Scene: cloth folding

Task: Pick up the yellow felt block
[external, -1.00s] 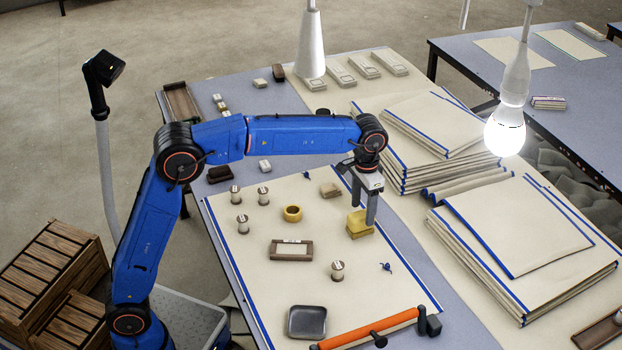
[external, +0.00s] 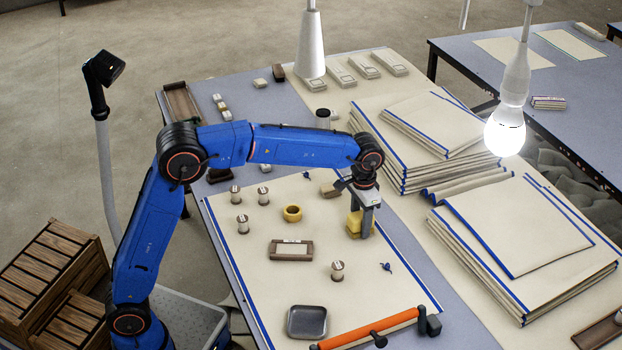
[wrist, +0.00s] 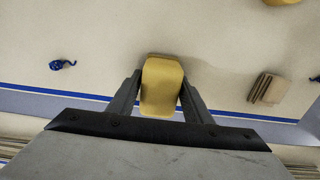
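The yellow felt block (external: 354,224) lies on the cream work sheet, right of the yellow ring. My gripper (external: 361,225) points straight down around it. In the wrist view, the block (wrist: 161,86) is between the two fingers of my gripper (wrist: 161,76). The fingertips come very close to its two sides. I cannot tell whether they touch it or a thin gap remains. One finger covers part of the block in the external view.
A tan block (external: 328,190) sits just behind my gripper. A yellow ring (external: 292,213), several spools, a brown framed holder (external: 291,250) and a grey tray (external: 307,321) share the sheet. Stacked cloths (external: 510,240) stand to the right. An orange-handled bar (external: 368,328) lies along the front.

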